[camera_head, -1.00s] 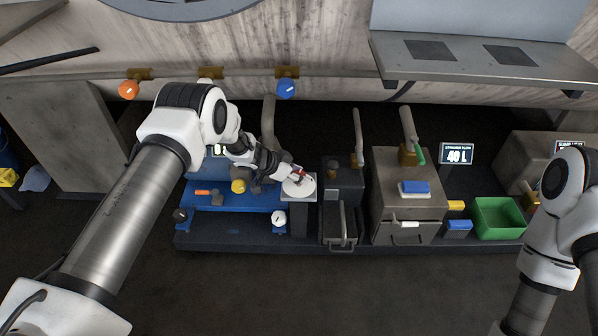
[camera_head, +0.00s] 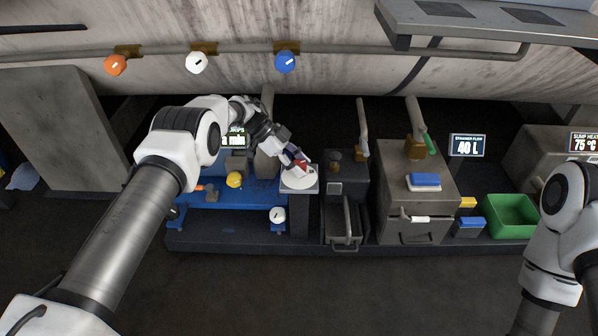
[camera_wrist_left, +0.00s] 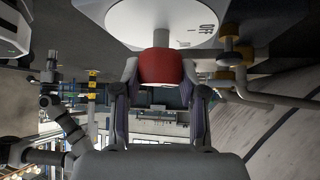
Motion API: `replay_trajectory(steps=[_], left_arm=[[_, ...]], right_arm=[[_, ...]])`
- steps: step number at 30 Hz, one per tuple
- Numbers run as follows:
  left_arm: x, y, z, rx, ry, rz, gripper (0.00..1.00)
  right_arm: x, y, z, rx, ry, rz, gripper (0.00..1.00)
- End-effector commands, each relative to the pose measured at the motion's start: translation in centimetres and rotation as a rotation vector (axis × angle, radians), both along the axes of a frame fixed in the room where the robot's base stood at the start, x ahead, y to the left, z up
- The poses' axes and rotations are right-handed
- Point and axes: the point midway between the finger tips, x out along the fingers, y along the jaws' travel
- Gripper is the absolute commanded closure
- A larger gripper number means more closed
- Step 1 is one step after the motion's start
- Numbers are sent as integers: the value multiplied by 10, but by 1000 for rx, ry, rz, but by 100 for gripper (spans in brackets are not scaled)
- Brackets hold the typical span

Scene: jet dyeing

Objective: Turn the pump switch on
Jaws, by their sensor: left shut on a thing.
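The pump switch appears as a red knob (camera_head: 301,166) on a round white dial (camera_head: 299,182), on top of a grey post right of the blue pump unit (camera_head: 225,220). My left gripper (camera_head: 297,162) reaches it from the upper left and is shut on the red knob. In the left wrist view the red knob (camera_wrist_left: 161,67) sits between the two fingers, with the white dial (camera_wrist_left: 160,22) right beyond it. Dark marks show on the dial there, but I cannot read its setting. My right arm shows at the right edge; its gripper is out of view.
Orange (camera_head: 115,64), white (camera_head: 197,62) and blue (camera_head: 286,61) valve knobs line the pipe behind. A grey box with a blue-topped block (camera_head: 424,180) and a green bin (camera_head: 511,217) stand right of the dial. The floor in front is clear.

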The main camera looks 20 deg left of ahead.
Motion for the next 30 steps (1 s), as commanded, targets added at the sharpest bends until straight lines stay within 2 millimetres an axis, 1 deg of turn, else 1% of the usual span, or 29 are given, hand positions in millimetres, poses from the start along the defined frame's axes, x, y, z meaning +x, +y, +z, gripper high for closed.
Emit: replay_trajectory(steps=[1,3,16,17,18,27,30], left_arm=[[0,-1,-3,0,-1,-10,93],[0,-1,-2,0,-1,-21,93],[0,-1,0,-1,1,-29,93],[0,-1,0,-1,1,-29,48],[0,-1,0,-1,1,-29,34],[0,0,1,-1,1,-28,33],[0,5,6,-1,-2,-26,33]], right_arm=[[0,0,-5,0,0,0,100],[0,0,-6,0,0,0,100],[0,0,-6,0,0,0,100],[0,0,-6,0,0,0,100],[0,0,-6,0,0,0,100],[0,0,-6,0,0,0,100],[0,0,-6,0,0,0,100]])
